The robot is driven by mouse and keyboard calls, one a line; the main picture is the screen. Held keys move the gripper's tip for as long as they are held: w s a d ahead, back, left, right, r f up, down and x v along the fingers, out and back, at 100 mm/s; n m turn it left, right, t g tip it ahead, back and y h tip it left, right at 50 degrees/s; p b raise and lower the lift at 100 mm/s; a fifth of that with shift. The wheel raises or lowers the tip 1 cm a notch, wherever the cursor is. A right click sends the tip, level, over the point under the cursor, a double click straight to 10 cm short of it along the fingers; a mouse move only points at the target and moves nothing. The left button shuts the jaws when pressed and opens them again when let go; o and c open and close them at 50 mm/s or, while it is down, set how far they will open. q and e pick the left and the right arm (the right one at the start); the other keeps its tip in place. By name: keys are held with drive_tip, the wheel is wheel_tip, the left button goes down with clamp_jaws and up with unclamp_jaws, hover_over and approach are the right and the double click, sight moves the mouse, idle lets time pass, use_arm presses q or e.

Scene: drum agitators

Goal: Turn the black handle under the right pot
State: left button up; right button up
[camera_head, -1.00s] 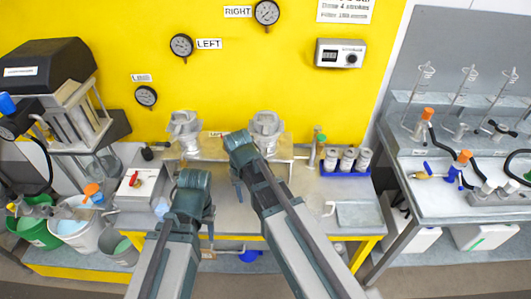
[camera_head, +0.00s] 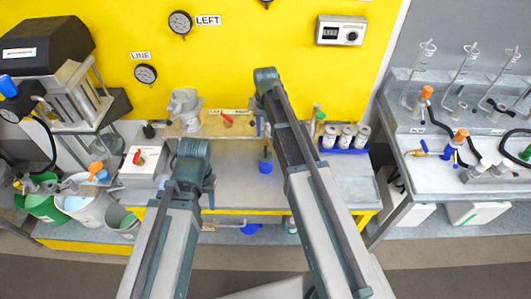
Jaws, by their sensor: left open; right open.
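The left pot (camera_head: 185,110) is a grey metal vessel on the raised shelf against the yellow wall. The right pot is hidden behind my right arm (camera_head: 268,85). I cannot make out a black handle beneath it. A red handle (camera_head: 227,121) shows on the shelf between the left pot and my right arm. A small blue object (camera_head: 265,167) with a dark upright part stands just left of my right arm; I cannot tell what it is. My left arm (camera_head: 190,160) rises lower and further left. Neither gripper's fingertips show; the arm links cover that area.
A grey box with a red knob (camera_head: 137,158) sits at the bench's left end, with buckets (camera_head: 80,208) beside it. A blue rack of jars (camera_head: 345,138) stands right of my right arm. A second bench (camera_head: 440,185) with glassware is further right. The front bench top is mostly clear.

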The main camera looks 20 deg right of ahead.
sight(265, 147)
wheel_tip(265, 147, down, 11)
drive_tip(key=b, duration=1)
drive_tip(key=shift+f, duration=0.1)
clamp_jaws()
